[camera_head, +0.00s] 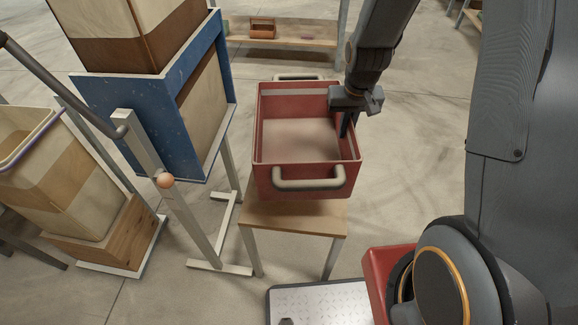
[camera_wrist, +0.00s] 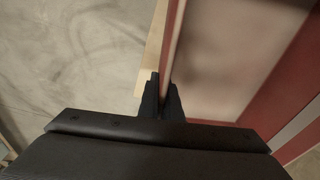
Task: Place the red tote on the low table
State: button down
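The red tote (camera_head: 300,160) is an open box with pale handles at its near and far ends, and it looks empty. It is upright over the wooden low table (camera_head: 290,217), reaching a little past the table's right edge. I cannot tell whether its bottom touches the tabletop or hangs just above it. My gripper (camera_head: 348,125) is at the tote's right wall. In the wrist view, the fingers of my gripper (camera_wrist: 163,98) stand close together on either side of the tote's red wall (camera_wrist: 172,45), shut on it.
A blue-framed hopper (camera_head: 205,110) on a pale stand is close on the left. A wooden bin (camera_head: 60,180) stands farther left. A low shelf (camera_head: 300,38) with a small orange-brown box (camera_head: 263,28) is at the back. The floor right of the tote is clear.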

aim_at(336, 155)
jog(key=w+f+b, duration=0.1)
jog(key=b, duration=0.1)
jog(key=f+m+b, duration=0.1)
jog(key=b, duration=0.2)
jog(key=shift+w+a+f, duration=0.15)
jog(key=shift+w+f, duration=0.15)
jog(key=shift+w, duration=0.1)
jog(key=f+b, duration=0.1)
jog(key=b, duration=0.2)
jog(key=shift+w+a+f+m+b, duration=0.1)
jog(key=shift+w+m+b, duration=0.25)
jog(key=shift+w+m, duration=0.05)
jog(key=shift+f, duration=5.15)
jog(key=c, duration=2)
grip_release()
